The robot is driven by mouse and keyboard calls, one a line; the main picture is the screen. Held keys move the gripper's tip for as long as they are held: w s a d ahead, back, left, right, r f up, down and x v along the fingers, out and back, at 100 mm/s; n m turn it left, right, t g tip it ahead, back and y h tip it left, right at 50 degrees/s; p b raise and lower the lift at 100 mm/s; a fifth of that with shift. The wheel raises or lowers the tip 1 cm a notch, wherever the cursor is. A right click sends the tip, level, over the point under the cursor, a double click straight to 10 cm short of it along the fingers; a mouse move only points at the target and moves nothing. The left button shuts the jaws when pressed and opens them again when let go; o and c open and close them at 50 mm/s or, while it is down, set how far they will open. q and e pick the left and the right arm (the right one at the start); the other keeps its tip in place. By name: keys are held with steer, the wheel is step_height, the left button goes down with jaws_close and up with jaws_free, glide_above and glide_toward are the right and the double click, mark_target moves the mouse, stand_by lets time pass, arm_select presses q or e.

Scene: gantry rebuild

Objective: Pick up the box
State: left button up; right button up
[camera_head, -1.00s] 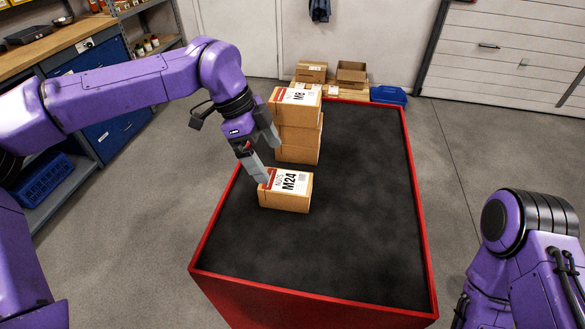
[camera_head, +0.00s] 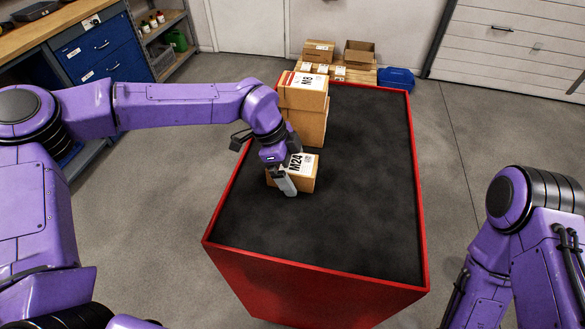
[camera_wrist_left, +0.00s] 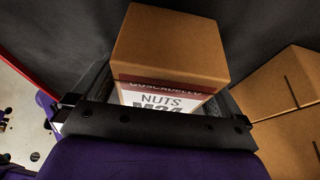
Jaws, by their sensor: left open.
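The small cardboard box labelled M24 (camera_head: 306,181) sits on the black top of the red-rimmed table, nearer to me than the stacked boxes. My left gripper (camera_head: 292,172) is open over it, with a grey finger in front of its near side and the other finger partly hidden on the far side. In the left wrist view the box (camera_wrist_left: 172,45), with its NUTS label, lies between the two fingers. I cannot tell whether the fingers touch it. My right arm shows at the right edge, but its gripper is out of view.
A stack of boxes with an M8 label (camera_head: 304,90) stands just behind the M24 box. The red-rimmed table (camera_head: 415,190) is clear on its right and near parts.

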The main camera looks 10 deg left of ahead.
arm_select(q)
steer(key=shift+f, duration=0.1)
steer(key=c, duration=1.3)
